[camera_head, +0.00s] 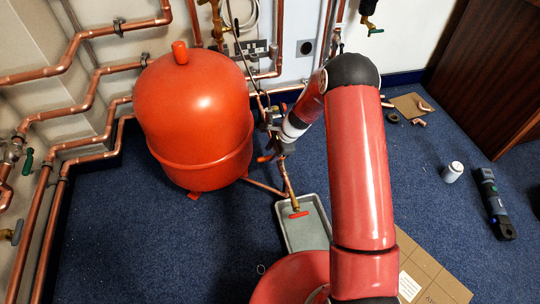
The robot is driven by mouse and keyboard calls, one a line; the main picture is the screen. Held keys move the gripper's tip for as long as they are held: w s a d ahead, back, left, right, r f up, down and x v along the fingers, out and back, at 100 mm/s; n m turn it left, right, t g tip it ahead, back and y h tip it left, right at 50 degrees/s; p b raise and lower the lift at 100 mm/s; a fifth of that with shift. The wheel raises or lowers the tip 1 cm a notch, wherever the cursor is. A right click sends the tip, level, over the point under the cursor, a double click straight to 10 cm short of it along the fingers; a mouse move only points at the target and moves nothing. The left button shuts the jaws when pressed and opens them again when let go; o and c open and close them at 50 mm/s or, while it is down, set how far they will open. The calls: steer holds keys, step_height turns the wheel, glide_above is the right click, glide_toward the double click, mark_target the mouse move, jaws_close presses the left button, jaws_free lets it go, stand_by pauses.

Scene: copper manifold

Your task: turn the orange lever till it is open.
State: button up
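A small orange lever (265,158) shows at the right side of the large red vessel, just below my gripper. My gripper (276,142) is beside the vertical copper pipe, close to this lever; whether it touches the lever I cannot tell. Its fingers are small, dark and partly lost against the pipe and fittings, so their opening is unclear. A second, red-orange handle (298,214) sits lower down at the end of a brass fitting, above a grey tray (283,232). I cannot tell from this view how far either handle is turned.
The large red vessel (196,110) stands directly left of my gripper. Copper pipes (85,150) run along the left wall. A white can (453,171), a dark tool (495,205) and cardboard (433,277) lie on the right. Blue carpet (150,245) is clear at front left.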

steer(key=shift+x, duration=1.3)
steer(key=shift+r, duration=0.1)
jaws_close()
